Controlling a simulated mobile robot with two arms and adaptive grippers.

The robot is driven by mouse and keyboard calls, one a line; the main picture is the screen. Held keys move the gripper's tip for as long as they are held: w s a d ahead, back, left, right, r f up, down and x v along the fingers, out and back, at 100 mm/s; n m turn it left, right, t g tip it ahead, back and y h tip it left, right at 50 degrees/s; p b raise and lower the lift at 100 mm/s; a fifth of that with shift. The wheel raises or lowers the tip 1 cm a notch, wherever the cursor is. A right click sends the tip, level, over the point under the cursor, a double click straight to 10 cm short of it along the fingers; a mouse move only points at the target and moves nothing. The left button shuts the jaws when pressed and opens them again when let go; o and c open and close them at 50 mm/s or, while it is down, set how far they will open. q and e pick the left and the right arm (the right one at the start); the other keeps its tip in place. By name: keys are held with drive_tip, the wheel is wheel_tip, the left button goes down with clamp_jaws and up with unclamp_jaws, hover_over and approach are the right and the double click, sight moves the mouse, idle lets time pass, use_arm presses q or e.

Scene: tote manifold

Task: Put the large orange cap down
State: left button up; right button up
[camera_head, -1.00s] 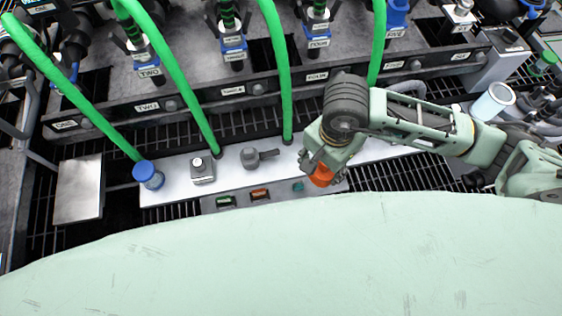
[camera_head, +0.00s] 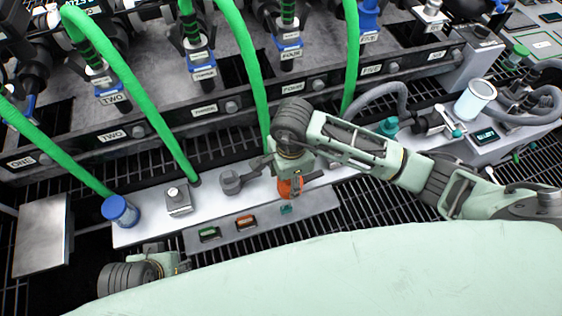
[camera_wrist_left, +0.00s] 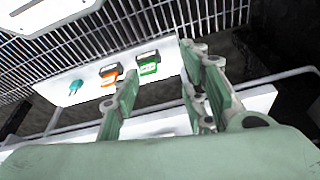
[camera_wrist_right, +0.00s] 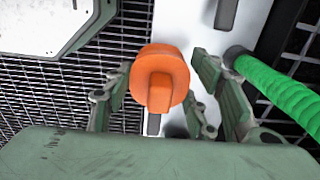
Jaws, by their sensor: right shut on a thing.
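The large orange cap (camera_head: 291,187) is at the right gripper (camera_head: 291,176), at the white plate (camera_head: 217,196). The right wrist view shows the cap (camera_wrist_right: 160,77) with its raised grip bar, between the two fingers of the right gripper (camera_wrist_right: 160,80). The right gripper is shut on it. I cannot tell whether the cap's underside touches the plate. My left gripper (camera_head: 170,262) is low at the left, in front of the plate. In the left wrist view its fingers (camera_wrist_left: 157,85) are apart with nothing between them.
On the plate stand a blue-capped cylinder (camera_head: 121,210), a grey square block (camera_head: 178,199) and a grey-handled knob (camera_head: 232,182). A grey panel (camera_head: 265,222) with green and orange parts lies in front. Green hoses (camera_head: 250,75) rise close to the right gripper.

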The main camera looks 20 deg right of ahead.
drive_tip(key=w, duration=0.5)
drive_tip(key=shift+w+a+b, duration=0.15)
drive_tip(key=shift+w+b, duration=0.05)
drive_tip(key=shift+b, duration=0.1)
drive_tip(key=shift+w+f, duration=0.25)
drive_tip(key=shift+w, duration=0.05)
drive_tip(key=shift+f, duration=0.15)
use_arm(q)
drive_tip(key=v, duration=0.3)
drive_tip(key=shift+r, duration=0.25)
drive_tip(key=shift+r, duration=0.15)
use_arm(e)
drive_tip(key=o, duration=1.3)
drive_tip(key=shift+r, duration=0.25)
use_arm(q)
drive_tip(key=s+p+x, duration=0.1)
drive_tip(key=p+x, duration=0.1)
drive_tip(key=x, duration=0.6)
drive_tip(key=shift+f, duration=0.3)
use_arm(e)
wheel_tip(320, 180, up, 12)
drive_tip(key=shift+f, duration=0.15)
